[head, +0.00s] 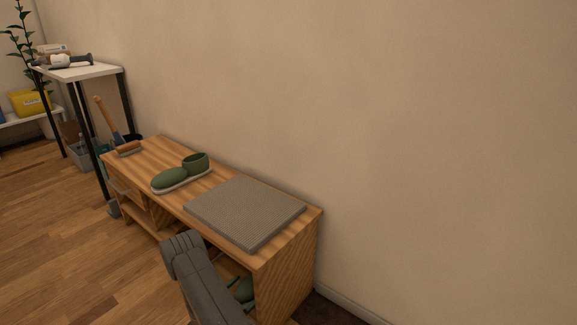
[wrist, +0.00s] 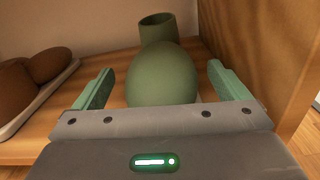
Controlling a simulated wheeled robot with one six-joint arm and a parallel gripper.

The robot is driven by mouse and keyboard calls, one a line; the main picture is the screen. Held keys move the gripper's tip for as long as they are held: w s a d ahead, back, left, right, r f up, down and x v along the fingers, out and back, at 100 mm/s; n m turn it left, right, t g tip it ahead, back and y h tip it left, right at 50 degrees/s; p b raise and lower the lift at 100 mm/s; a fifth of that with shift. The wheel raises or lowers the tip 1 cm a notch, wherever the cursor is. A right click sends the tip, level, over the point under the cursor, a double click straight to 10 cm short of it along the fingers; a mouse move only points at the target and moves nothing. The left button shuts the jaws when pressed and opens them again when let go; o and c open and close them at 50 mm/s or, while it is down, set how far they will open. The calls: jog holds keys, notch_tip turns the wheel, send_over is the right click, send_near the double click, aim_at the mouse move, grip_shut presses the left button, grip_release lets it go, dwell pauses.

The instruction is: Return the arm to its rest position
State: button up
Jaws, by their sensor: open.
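My arm (head: 205,283) reaches down at the front of the wooden cabinet (head: 288,277). In the wrist view my gripper (wrist: 162,70) is open, with its two green fingers spread apart. A green shoe (wrist: 162,75), with a rounded toe and an open collar behind, stands between and beyond the fingers on a wooden surface. A gap shows on each side of it, and the fingers do not appear to grip it. In the head view, green parts show in the cabinet's open lower bay; I cannot tell there which are fingers and which are shoe.
A wooden panel (wrist: 258,50) rises close to the right finger. A brown shoe (wrist: 48,65) on a pale sole lies left. On the cabinet top are a grey mat (head: 245,212) and another green shoe (head: 170,179). Open floor (head: 60,240) lies left; the wall is behind.

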jog(key=shift+w+d, duration=0.35)
jog(key=shift+w, duration=0.15)
jog(key=shift+r, duration=0.2)
jog(key=shift+s, duration=0.1)
